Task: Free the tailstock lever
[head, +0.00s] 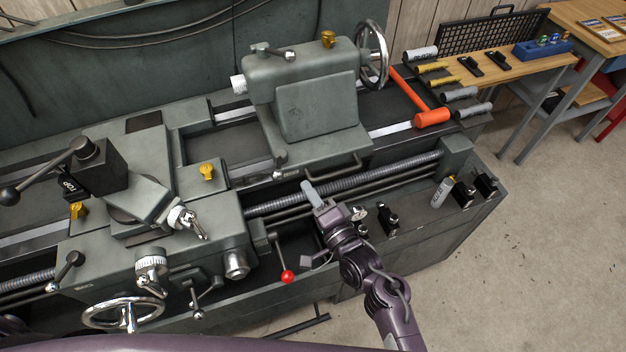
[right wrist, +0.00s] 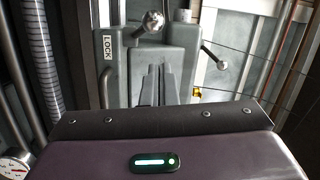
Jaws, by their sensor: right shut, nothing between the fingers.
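The grey-green tailstock (head: 312,95) stands on the lathe bed in the head view, with a chrome handwheel at its right. My right gripper (head: 312,194) is shut and empty, in front of the tailstock base near the lead screw, apart from both levers. In the right wrist view its fingers (right wrist: 157,80) point at a grey casting with a LOCK label (right wrist: 108,46), a ball-ended lever (right wrist: 150,22) and another lever (right wrist: 213,58). My left gripper is not in view.
The carriage (head: 120,200) with its toolpost and handles stands left of my right arm. Dark blocks (head: 386,216) stand on the front ledge. A wooden bench (head: 520,64) is behind right.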

